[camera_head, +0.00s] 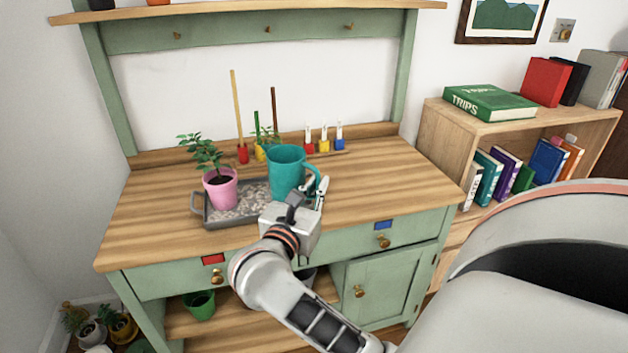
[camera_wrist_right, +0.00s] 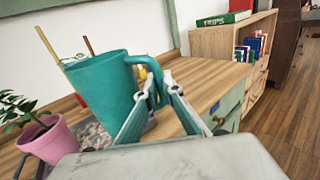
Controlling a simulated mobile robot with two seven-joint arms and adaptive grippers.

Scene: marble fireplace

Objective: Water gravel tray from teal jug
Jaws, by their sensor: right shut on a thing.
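The teal jug (camera_head: 286,172) is at the right end of the gravel tray in the head view. My right gripper (camera_head: 320,190) is shut on its handle. The jug also fills the left middle of the right wrist view (camera_wrist_right: 104,88), close in front of the gripper (camera_wrist_right: 160,92), and leans a little there. The grey gravel tray (camera_head: 208,222) lies on the wooden top, with a pink potted plant (camera_head: 220,190) standing at its left side. The gravel (camera_head: 250,197) shows between pot and jug. Whether the jug touches the tray is unclear, and its contents are hidden. My left gripper is out of view.
Several small coloured holders, some with sticks (camera_head: 243,154), stand along the back of the bench (camera_head: 150,215). Free wood lies left of the tray and on the right (camera_head: 390,175). A bookshelf (camera_head: 440,130) stands to the right.

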